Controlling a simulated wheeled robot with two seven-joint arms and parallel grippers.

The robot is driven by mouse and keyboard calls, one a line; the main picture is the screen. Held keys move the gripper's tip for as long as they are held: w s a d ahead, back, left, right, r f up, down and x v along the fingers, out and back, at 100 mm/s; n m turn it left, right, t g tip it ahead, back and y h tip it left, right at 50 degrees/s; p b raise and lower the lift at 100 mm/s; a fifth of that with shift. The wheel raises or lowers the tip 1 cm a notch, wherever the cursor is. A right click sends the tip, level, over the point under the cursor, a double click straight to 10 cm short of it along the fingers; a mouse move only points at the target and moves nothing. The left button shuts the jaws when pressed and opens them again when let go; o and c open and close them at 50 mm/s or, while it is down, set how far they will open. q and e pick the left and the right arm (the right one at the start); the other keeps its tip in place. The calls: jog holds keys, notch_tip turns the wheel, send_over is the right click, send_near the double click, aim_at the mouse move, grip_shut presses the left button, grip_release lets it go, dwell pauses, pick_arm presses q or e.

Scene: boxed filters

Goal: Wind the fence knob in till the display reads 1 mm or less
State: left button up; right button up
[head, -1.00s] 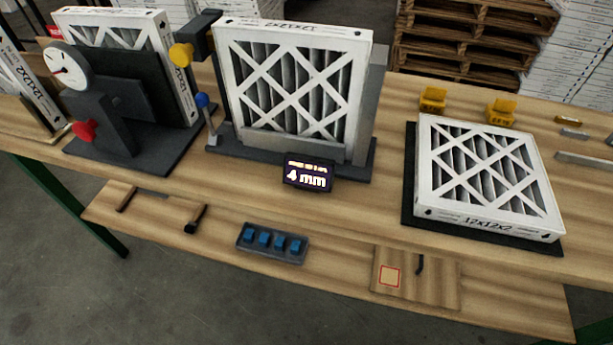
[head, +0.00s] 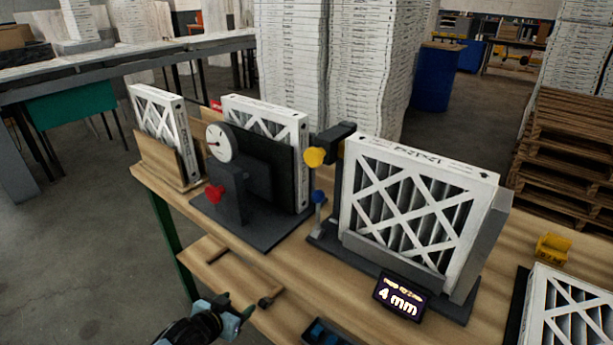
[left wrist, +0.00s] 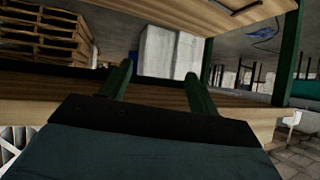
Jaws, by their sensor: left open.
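The display (head: 402,298) reads 4 mm. It stands in front of a fixture with a dark base (head: 455,308) that holds a white-framed filter (head: 415,205) upright. At the fixture's left are a yellow knob (head: 314,157) on a dark arm and a blue-topped lever (head: 318,197). A red knob (head: 214,194) is on the dial-gauge stand further left. No label shows which is the fence knob. My left gripper (head: 236,311) is low at the bottom of the head view, in front of the bench and clear of the knobs. It is open and empty in the left wrist view (left wrist: 158,80). My right gripper is not in view.
The dial gauge (head: 220,142) stands beside another filter (head: 267,115). A wooden holder (head: 160,160) with a filter is at the bench's left end. A small shelf (head: 230,275) juts out near my left gripper.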

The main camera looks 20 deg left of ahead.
pick_arm(q)
jog(key=w+d+r+t+h, duration=0.1)
jog(key=w+r+t, duration=0.1)
jog(key=r, duration=0.6)
jog(key=w+d+r+t+h, duration=0.1)
jog(key=w+d+r, duration=0.15)
jog(key=r, duration=0.55)
jog(key=m+t+h+p, duration=0.1)
jog(key=m+t+h, duration=0.2)
jog(key=h, duration=0.1)
send_near(311, 160)
jog(key=p+x, duration=0.1)
jog(key=x, duration=0.7)
jog(key=shift+w, duration=0.2)
jog(key=c, duration=1)
jog(key=shift+o, duration=0.2)
jog(key=shift+p, duration=0.3)
